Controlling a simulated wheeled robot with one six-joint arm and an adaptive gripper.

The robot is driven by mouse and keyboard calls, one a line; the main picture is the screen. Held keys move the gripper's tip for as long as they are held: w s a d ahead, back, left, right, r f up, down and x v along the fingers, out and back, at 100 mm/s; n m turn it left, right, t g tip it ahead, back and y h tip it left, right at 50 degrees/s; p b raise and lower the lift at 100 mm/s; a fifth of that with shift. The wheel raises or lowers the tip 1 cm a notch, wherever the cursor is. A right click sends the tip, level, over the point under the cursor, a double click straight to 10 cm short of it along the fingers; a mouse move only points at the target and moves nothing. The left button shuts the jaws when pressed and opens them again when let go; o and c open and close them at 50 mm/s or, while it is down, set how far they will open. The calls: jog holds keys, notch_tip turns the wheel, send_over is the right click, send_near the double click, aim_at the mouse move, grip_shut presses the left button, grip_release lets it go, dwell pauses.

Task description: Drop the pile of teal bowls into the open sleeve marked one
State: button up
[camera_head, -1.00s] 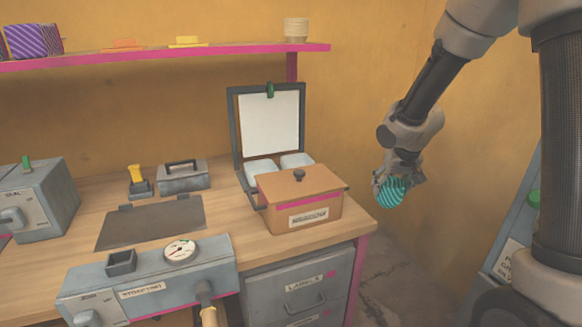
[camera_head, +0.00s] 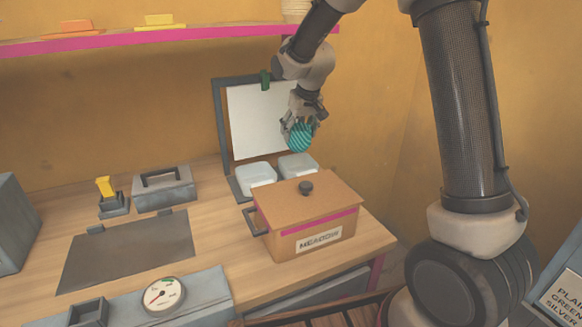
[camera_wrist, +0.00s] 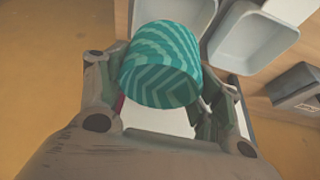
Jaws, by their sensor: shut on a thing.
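The pile of teal bowls (camera_head: 300,138), with light and dark teal stripes, is held in the air by my gripper (camera_head: 299,122). In the wrist view the pile (camera_wrist: 160,65) sits between the fingers, tilted. My gripper is shut on it, above and just behind two pale open containers, the left one (camera_head: 256,174) and the right one (camera_head: 297,163). They look like the sleeves. One open container (camera_wrist: 252,38) shows empty in the wrist view, right of the pile. I cannot read any number on either, and the box hides part of their fronts.
A lidded orange-brown box (camera_head: 315,220) labelled "MEADOW" stands directly in front of the containers. A raised frame with a white panel (camera_head: 256,120) stands behind them. The pink-edged shelf (camera_head: 150,42) runs above. A dark plate (camera_head: 125,250) lies at left.

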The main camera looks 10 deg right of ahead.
notch_tip(320, 180, down, 9)
jog(key=shift+r, duration=0.1)
dwell(0.3)
jog(key=o, duration=1.2)
jog(key=shift+f, duration=0.2)
jog(key=shift+c, duration=0.2)
jog(key=shift+r, duration=0.15)
